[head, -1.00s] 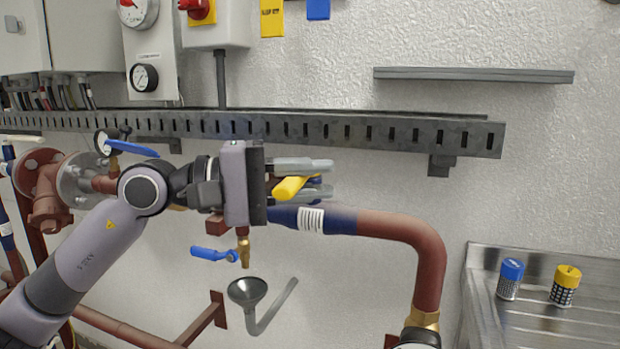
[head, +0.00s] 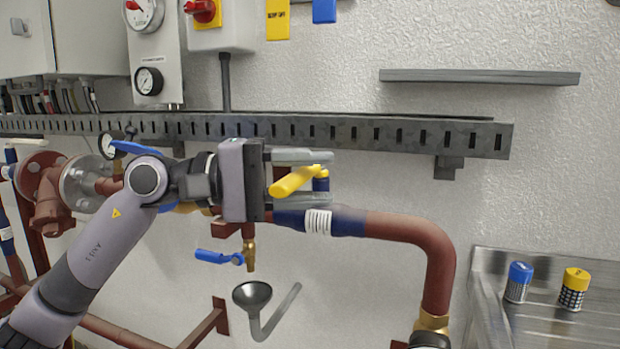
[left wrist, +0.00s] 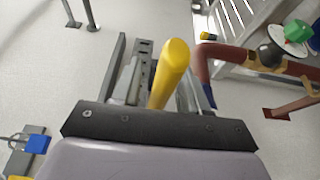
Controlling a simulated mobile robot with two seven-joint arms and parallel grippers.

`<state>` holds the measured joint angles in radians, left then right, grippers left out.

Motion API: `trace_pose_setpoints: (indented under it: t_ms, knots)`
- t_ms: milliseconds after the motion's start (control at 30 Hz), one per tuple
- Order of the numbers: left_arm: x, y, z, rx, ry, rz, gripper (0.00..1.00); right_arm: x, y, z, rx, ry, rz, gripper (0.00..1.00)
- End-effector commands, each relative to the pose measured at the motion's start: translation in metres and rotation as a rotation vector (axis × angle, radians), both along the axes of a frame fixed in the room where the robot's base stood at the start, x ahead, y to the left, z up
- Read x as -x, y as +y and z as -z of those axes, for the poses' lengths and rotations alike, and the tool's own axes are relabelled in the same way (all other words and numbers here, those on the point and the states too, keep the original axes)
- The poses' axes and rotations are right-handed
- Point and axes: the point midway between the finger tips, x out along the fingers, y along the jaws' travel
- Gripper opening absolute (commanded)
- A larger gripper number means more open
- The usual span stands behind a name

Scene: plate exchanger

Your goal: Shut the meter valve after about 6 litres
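A yellow lever handle (head: 297,181) sits by the dark blue pipe section, slanting up to the right. My left gripper (head: 302,178) is open, with one finger above the handle and one below it. In the left wrist view, the yellow handle (left wrist: 170,72) stands between the two fingers (left wrist: 160,88), with a gap on the left finger's side. I cannot tell whether the right finger touches it. The litre reading does not show. My right gripper is not in view.
A blue-handled tap (head: 220,257) hangs over a dark funnel (head: 252,294) below my gripper. A slotted rail (head: 400,133) runs along the wall above. A red-brown pipe (head: 430,250) bends down at right. A metal counter (head: 520,325) holds blue (head: 518,281) and yellow-capped (head: 573,289) containers.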

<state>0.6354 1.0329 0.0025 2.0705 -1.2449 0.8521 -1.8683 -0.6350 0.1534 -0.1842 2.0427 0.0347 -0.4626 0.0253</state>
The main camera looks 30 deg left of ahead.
Motion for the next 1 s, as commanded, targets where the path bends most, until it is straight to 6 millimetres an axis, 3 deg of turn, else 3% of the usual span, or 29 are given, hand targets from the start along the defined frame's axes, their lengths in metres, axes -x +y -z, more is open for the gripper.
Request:
trace_pose_setpoints:
  t_ms: [233, 700, 1000]
  knots:
    - [0.003, 0.004, 0.002, -0.001, 0.002, -0.002, 0.44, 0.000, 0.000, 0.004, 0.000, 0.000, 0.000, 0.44]
    - [0.033, 0.048, 0.003, 0.000, 0.001, -0.002, 0.44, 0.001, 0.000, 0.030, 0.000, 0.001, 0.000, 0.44]
    - [0.041, 0.059, 0.000, -0.001, 0.001, -0.001, 0.44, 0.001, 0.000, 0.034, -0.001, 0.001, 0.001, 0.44]
